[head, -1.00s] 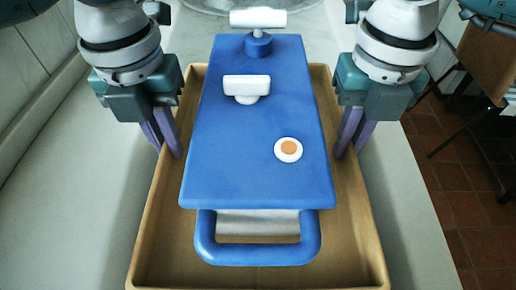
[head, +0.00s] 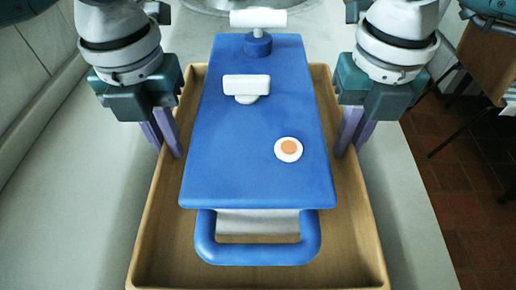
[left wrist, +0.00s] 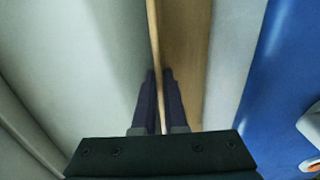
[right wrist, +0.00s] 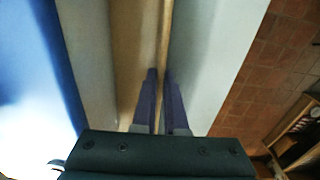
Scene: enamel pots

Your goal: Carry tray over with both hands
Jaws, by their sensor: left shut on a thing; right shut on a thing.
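A shallow wooden tray (head: 160,262) lies in the middle of the head view. On it is a large blue object (head: 235,165) with white T-shaped parts, a white and orange disc and a blue loop handle at the near end. My left gripper (head: 172,155) is shut on the tray's left wall; the left wrist view shows the thin wall (left wrist: 155,60) between its fingers. My right gripper (head: 342,155) is shut on the right wall, which also shows between the fingers in the right wrist view (right wrist: 164,50). The fingertips are partly hidden in the head view.
A pale counter surface (head: 405,215) extends on both sides of the tray. A round metal rim (head: 215,6) shows at the far edge. To the right, below the counter, are a red tiled floor (head: 470,190) and a wooden piece of furniture (head: 490,60) with dark legs.

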